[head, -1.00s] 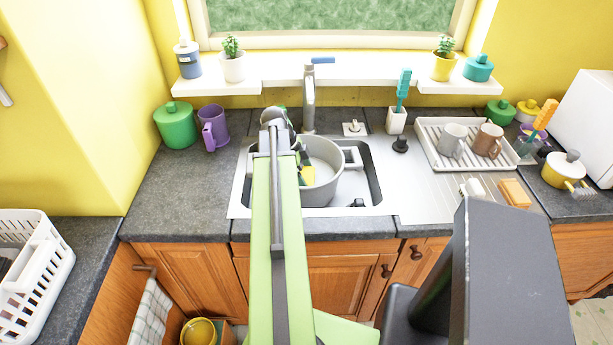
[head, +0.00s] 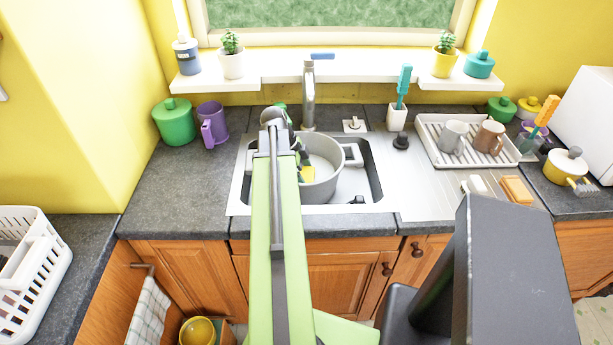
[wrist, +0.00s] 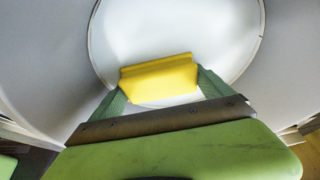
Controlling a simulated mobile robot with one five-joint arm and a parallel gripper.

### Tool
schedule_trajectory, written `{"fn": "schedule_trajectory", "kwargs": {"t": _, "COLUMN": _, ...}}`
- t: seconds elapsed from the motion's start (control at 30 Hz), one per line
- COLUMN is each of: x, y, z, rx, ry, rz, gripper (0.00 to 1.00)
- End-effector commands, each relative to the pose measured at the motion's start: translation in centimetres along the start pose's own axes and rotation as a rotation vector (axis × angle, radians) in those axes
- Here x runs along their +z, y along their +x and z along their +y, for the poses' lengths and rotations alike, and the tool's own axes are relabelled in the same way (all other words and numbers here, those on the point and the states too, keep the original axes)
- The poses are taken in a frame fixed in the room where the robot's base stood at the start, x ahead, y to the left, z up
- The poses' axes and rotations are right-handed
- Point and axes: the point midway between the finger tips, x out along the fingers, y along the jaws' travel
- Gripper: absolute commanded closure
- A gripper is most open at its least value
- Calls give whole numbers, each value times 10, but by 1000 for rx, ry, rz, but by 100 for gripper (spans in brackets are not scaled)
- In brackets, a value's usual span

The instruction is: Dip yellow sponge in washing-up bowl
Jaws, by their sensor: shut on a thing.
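The yellow sponge (head: 308,173) shows at the inside left of the grey round washing-up bowl (head: 322,191), which sits in the sink and has side handles. In the wrist view the sponge (wrist: 158,78) lies between the two green fingers of my gripper (wrist: 160,86), which is shut on it. The bowl's pale floor and grey wall (wrist: 50,70) surround the sponge in that view. I cannot tell whether the sponge touches the floor. My arm hides the bowl's left side in the head view.
The tap (head: 309,95) stands just behind the bowl. A dish rack (head: 430,128) with two mugs is to the right. An orange-topped block (head: 516,190) lies on the drainer.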

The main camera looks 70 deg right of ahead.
Motion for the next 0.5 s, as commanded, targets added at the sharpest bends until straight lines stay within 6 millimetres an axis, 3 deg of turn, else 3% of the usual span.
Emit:
{"fn": "schedule_trajectory", "kwargs": {"t": 0.3, "x": 0, "y": -1, "z": 0, "rx": 0, "ry": 0, "rz": 0, "gripper": 42}}
{"fn": "schedule_trajectory", "kwargs": {"t": 0.5, "x": -7, "y": -18, "z": 0, "rx": 0, "ry": -1, "rz": 0, "gripper": 42}}
